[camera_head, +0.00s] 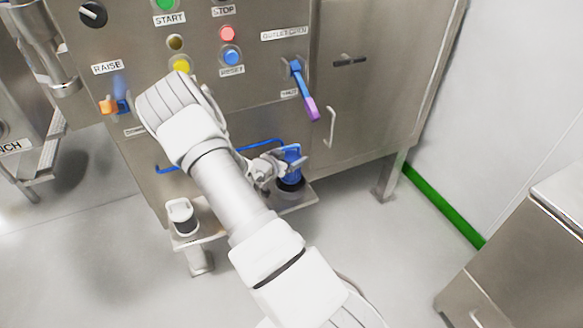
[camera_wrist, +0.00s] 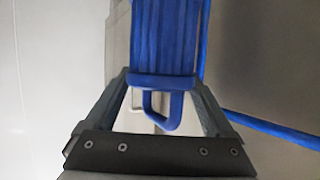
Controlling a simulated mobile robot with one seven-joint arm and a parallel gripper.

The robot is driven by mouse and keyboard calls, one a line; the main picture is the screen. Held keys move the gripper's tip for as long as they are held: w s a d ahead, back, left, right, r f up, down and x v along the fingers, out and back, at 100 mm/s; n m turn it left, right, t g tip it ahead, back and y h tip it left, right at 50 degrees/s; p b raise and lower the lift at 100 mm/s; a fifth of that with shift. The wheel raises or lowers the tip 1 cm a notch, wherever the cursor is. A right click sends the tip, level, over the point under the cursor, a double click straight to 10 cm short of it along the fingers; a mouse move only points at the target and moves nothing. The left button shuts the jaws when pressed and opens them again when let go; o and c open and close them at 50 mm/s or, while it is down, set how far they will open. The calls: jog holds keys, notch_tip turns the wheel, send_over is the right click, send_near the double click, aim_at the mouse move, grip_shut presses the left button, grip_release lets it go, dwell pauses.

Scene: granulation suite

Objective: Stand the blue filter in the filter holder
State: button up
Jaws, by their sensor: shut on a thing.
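The blue filter (camera_head: 292,153) is upright in my gripper (camera_head: 284,163), in front of the steel cabinet. In the wrist view the ribbed blue filter (camera_wrist: 165,35) with its handle loop sits between the two fingers of my gripper (camera_wrist: 163,80), which are shut on it. In the head view a dark round holder (camera_head: 291,186) on the low shelf is directly below the filter. I cannot tell whether the filter's lower end touches it or is inside it. My arm hides part of the shelf.
A white container with a dark band (camera_head: 182,217) stands on the shelf's left part. A blue pipe (camera_head: 258,146) runs along the cabinet just behind the filter. The outlet lever (camera_head: 305,92) hangs above. A steel cabinet (camera_head: 535,250) stands at right; the floor between is clear.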

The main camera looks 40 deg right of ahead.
jog(key=shift+f+b, duration=0.65)
jog(key=shift+f, duration=1.3)
jog(key=shift+f+b, duration=0.55)
jog(key=shift+f, duration=0.1)
jog(key=o, duration=1.2)
jog(key=shift+o, duration=0.2)
